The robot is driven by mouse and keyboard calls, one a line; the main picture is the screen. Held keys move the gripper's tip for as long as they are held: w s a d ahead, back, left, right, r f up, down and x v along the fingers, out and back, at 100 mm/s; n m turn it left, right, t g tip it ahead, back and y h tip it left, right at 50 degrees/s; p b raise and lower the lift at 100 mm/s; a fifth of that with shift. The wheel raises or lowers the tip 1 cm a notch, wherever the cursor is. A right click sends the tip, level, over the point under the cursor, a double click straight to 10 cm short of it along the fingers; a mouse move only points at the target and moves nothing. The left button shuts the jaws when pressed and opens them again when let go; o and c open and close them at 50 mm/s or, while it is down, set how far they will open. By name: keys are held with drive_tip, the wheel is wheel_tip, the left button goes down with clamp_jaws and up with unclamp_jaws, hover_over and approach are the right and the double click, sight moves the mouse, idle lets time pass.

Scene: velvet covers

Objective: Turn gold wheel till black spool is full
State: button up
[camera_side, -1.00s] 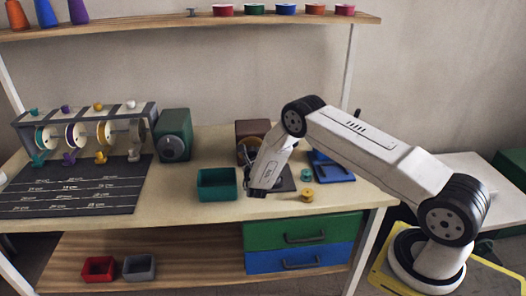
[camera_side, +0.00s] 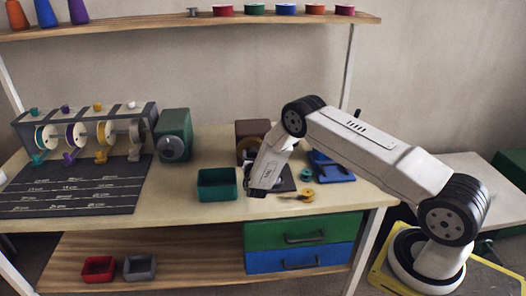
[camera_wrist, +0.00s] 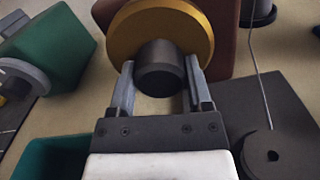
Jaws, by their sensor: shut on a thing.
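The gold wheel (camera_wrist: 203,22) stands in front of a brown box (camera_wrist: 233,52) in the wrist view, with a short dark knob (camera_wrist: 160,72) sticking out of its middle. My gripper (camera_wrist: 160,68) is shut on this knob, one finger at each side. A dark grey round piece (camera_wrist: 285,160) with a small hole lies at lower right in the wrist view. I cannot tell whether it is the black spool.
A thin grey rod or wire (camera_wrist: 262,85) runs down towards the round piece. A teal bin (camera_side: 217,183) and a green box (camera_side: 174,134) stand to the left. A blue holder (camera_side: 332,167) and a small yellow piece (camera_side: 308,194) lie to the right.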

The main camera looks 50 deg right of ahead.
idle(0.4)
drive_tip(key=o, duration=1.3)
drive_tip(key=shift+a, duration=0.1)
drive_tip(key=shift+v, duration=3.85)
drive_tip(key=shift+s, duration=0.1)
drive_tip(key=shift+r, duration=0.1)
